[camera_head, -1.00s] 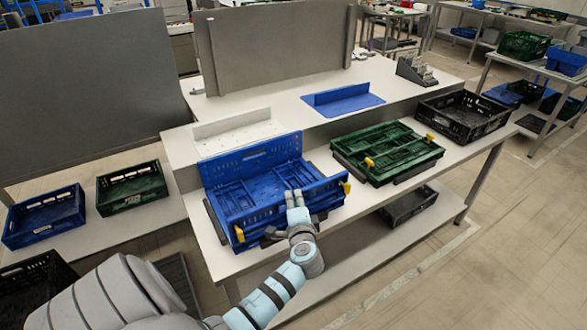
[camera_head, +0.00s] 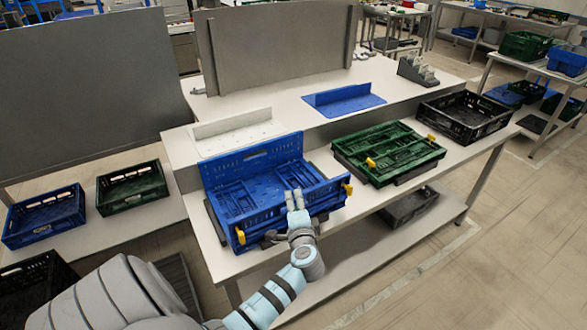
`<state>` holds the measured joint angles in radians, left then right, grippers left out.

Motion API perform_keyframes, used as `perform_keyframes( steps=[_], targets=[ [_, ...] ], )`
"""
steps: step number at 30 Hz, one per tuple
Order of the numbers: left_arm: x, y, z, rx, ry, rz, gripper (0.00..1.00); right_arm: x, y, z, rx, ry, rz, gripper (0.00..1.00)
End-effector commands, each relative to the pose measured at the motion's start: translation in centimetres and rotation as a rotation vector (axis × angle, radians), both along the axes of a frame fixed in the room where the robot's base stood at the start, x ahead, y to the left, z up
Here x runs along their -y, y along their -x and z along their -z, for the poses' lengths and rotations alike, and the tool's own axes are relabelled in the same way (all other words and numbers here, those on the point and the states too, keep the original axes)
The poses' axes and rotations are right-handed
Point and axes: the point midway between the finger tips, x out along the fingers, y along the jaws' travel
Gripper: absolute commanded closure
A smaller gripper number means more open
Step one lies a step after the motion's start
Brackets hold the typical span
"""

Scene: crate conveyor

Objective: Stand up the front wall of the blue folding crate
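The blue folding crate (camera_head: 250,158) is on the white table in front of me. The gripper hides part of the front side. My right gripper is not in view.
A folded green crate (camera_head: 388,153) with yellow latches lies right of the blue one, and an open black crate (camera_head: 464,115) is beyond it. A blue L-shaped piece (camera_head: 345,100) and a white one (camera_head: 237,133) are behind. Small crates stand at the left.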

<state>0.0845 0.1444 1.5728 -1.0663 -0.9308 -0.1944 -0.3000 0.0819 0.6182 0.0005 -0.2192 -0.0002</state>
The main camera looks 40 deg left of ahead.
Motion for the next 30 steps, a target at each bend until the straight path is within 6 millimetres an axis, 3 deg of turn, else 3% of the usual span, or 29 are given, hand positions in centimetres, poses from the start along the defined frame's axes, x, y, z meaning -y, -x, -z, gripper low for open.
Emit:
perform_keyframes(
  steps=[11,30],
  targets=[
    [5.1,4.2,-1.4,-0.001,0.005,-0.002,0.62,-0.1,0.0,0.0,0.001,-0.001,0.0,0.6],
    [5.3,4.4,-1.6,-0.001,0.002,-0.002,0.62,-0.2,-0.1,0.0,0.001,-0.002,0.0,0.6]
  ],
)
